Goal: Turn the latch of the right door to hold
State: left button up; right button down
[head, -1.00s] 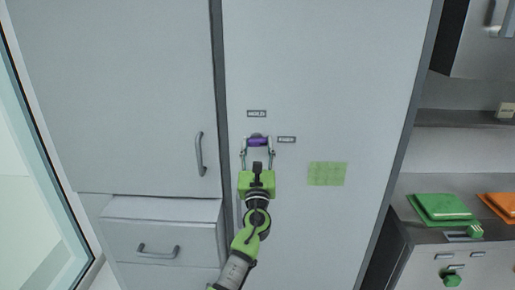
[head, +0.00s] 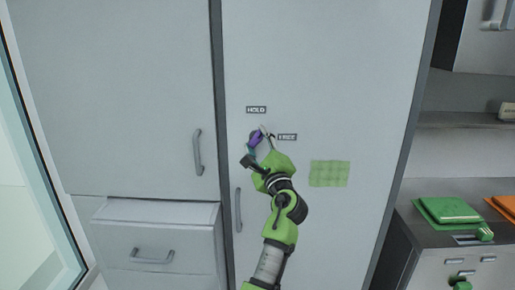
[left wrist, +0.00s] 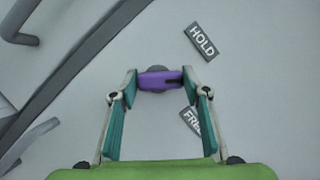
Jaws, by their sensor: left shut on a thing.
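The latch is a small purple bar (head: 256,141) on the tall right door (head: 330,75). In the head view it sits slanted, below the HOLD label (head: 256,110) and left of the FREE label (head: 287,137). My left gripper (left wrist: 160,81) is shut on the latch, one fingertip at each end of it. In the left wrist view the dark mark on the purple latch (left wrist: 157,80) points between the HOLD label (left wrist: 201,41) and the partly hidden FREE label (left wrist: 191,122). My right gripper is not in view.
A vertical handle (head: 238,210) is on the right door, beside my arm. A green patch (head: 329,173) is on the door to the right. The left door has a handle (head: 198,152), with a drawer (head: 155,240) below. A green lidded item (head: 447,211) stands on the right counter.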

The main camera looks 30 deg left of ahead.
pick_arm(q)
jog(key=n+g, duration=0.1)
jog(key=n, duration=0.3)
jog(key=shift+g, duration=0.3)
jog(key=shift+r+n+g+h, duration=0.15)
jog(key=shift+n+g+h, duration=0.4)
jog(key=shift+n, duration=1.25)
jog(key=o, duration=1.1)
